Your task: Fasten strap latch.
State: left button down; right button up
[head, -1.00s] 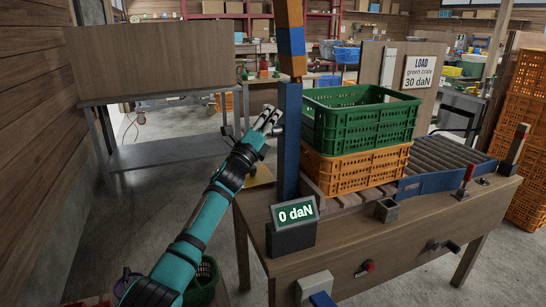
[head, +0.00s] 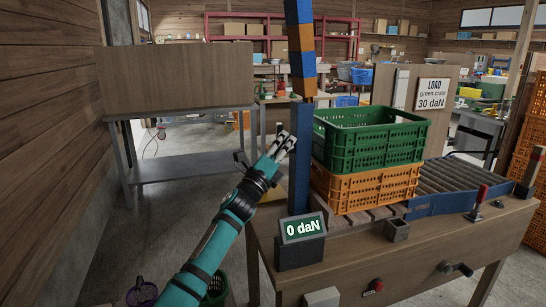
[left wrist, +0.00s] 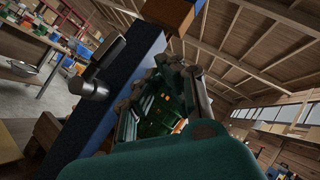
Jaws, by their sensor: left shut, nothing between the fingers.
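My left gripper (head: 284,146) is shut and empty, with its fingers pointing up, just left of the blue post (head: 299,160) in the head view. I cannot tell whether it touches the post. A green crate (head: 368,155) sits on an orange crate (head: 368,190) to the right of the post, on the workbench. In the left wrist view the blue post (left wrist: 80,128) runs slantwise, with a grey metal knob-like fitting (left wrist: 90,88) beside it. I cannot make out a strap or say whether that fitting is the latch. My right gripper is not in view.
A display (head: 302,228) reading "0 daN" stands at the bench's front left. A roller conveyor (head: 450,182) lies right of the crates. A small open metal box (head: 397,230) stands in front of them. A table with a brown panel (head: 175,80) stands behind left.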

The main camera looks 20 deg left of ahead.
pick_arm(q)
jog(key=s+a, duration=0.1)
jog(key=s, duration=0.7)
jog(key=shift+a+f+p, duration=0.3)
jog(key=shift+f+p, duration=0.05)
jog(key=shift+p, duration=0.1)
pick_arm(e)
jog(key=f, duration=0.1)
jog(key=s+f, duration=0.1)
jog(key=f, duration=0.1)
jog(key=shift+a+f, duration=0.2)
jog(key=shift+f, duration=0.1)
